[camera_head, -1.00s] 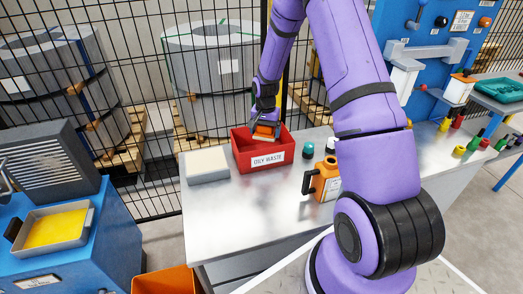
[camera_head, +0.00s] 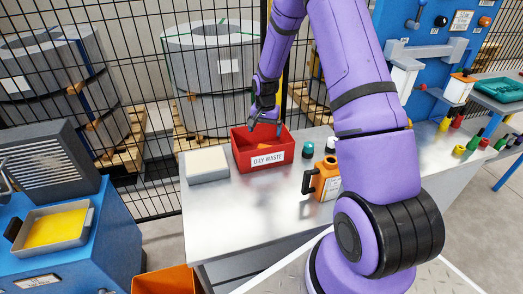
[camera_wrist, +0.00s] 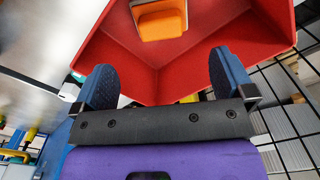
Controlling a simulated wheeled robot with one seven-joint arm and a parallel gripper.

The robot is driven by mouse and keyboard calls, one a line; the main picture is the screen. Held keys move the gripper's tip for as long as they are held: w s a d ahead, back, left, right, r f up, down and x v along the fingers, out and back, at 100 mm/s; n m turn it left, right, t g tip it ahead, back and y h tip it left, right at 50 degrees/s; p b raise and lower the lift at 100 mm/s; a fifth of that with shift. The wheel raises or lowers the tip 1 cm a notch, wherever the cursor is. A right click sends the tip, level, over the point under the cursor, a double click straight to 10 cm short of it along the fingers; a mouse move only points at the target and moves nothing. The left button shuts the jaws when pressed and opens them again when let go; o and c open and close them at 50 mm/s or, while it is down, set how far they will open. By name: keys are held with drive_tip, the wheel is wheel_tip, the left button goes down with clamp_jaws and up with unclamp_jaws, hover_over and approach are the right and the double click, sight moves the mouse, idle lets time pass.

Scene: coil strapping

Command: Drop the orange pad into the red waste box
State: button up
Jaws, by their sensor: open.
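The red waste box (camera_head: 240,152), labelled "OILY WASTE", stands on the metal table. The orange pad (camera_wrist: 162,24) lies inside it in the wrist view, with a pale block (camera_wrist: 143,5) around or under its edges. In the head view only a small orange part of the pad (camera_head: 267,149) shows above the box's front wall. My gripper (camera_head: 264,125) is above the back of the box. In the wrist view my gripper's blue fingertips (camera_wrist: 163,72) are spread wide with nothing between them, apart from the pad.
A white pad in a shallow tray (camera_head: 207,165) sits left of the box. An orange jug (camera_head: 325,180) and small teal-capped bottle (camera_head: 308,150) stand to the right. A black wire fence (camera_head: 150,110) runs behind the table. The front of the tabletop is clear.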

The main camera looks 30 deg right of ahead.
wheel_tip(320, 180, up, 9)
idle(0.3)
idle(0.4)
drive_tip(key=s+a+r+n+t, duration=0.1)
drive_tip(key=s+a+r+n, duration=0.2)
drive_tip(key=r, duration=0.4)
drive_tip(key=s+a+r+t, duration=0.1)
drive_tip(key=s+a+r, duration=0.2)
drive_tip(key=s+r, duration=0.35)
drive_tip(key=s+a+r+n+t, duration=0.1)
drive_tip(key=s+a+r+n, duration=0.15)
drive_tip(key=r, duration=0.55)
drive_tip(key=s+a+r+n+t, duration=0.1)
drive_tip(key=s+a+r+n, duration=0.1)
drive_tip(key=s, duration=0.9)
drive_tip(key=s+a+r+n+t, duration=0.1)
drive_tip(key=s+a+r, duration=0.3)
drive_tip(key=s, duration=0.7)
drive_tip(key=shift+s+a+n, duration=0.25)
drive_tip(key=shift+a+n, duration=0.2)
drive_tip(key=shift+n, duration=0.2)
